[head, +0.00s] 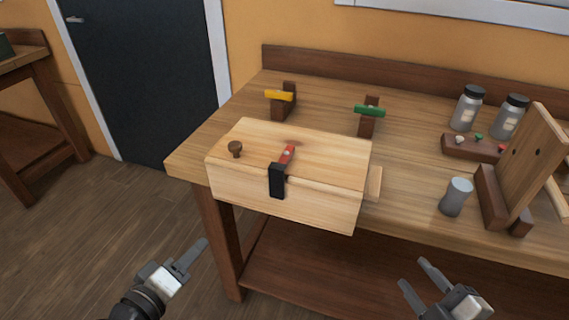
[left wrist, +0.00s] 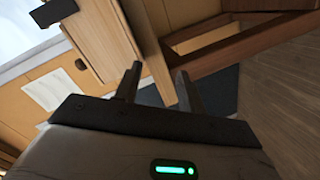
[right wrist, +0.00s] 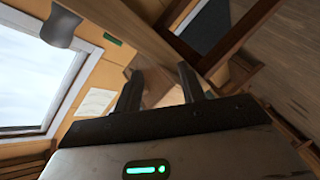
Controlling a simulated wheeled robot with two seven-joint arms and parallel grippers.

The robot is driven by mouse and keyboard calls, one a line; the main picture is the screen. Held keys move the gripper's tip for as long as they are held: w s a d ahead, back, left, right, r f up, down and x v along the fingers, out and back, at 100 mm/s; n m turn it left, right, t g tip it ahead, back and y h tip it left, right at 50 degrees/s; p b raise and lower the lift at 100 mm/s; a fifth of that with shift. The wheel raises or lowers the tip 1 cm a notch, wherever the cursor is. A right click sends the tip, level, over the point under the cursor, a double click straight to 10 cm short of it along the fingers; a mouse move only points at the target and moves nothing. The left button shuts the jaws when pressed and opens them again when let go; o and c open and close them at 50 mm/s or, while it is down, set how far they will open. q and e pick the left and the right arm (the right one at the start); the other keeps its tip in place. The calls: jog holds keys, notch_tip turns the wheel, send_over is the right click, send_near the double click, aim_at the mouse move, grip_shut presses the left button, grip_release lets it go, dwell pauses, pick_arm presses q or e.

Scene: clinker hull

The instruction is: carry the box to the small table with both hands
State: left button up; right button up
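The box (head: 288,205) is pale wood and sits closed on the workbench at its front left corner, its front overhanging the edge. My left gripper (head: 201,246) is open and empty, below and in front of the box's left end. My right gripper (head: 412,272) is open and empty, lower right of the box. Both wrist views show the fingers apart with nothing between them.
The workbench (head: 190,155) also holds yellow and green clamps, two jars (head: 467,108), a grey cup (head: 455,196) and an upright wooden board (head: 533,160). A wooden table (head: 22,66), perhaps the small table, stands at the far left. Floor (head: 80,235) between is clear.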

aim_at(209, 152)
pick_arm(q)
jog(key=w+a+r+n+t, duration=0.2)
jog(key=w+a+r+n, duration=0.2)
jog(key=r+n, duration=0.2)
notch_tip(209, 152, up, 3)
jog(key=shift+w+a+f+n+t+p, duration=0.2)
jog(key=shift+w+n+t+p, duration=0.1)
jog(key=shift+w+n+p, duration=0.1)
pick_arm(e)
notch_tip(209, 152, up, 8)
jog(key=w+d+n+t+y, duration=0.1)
jog(key=n+y, duration=0.2)
jog(key=n, duration=0.6)
jog(key=shift+d+y, duration=0.15)
jog(key=shift+y, duration=0.15)
jog(key=shift+r, duration=0.1)
pick_arm(q)
jog(key=x, duration=1.6)
jog(key=shift+s+d, duration=0.1)
jog(key=shift+d, duration=0.05)
pick_arm(e)
jog(key=x, duration=1.6)
jog(key=shift+r, duration=0.1)
pick_arm(q)
grip_shut()
pick_arm(e)
grip_shut()
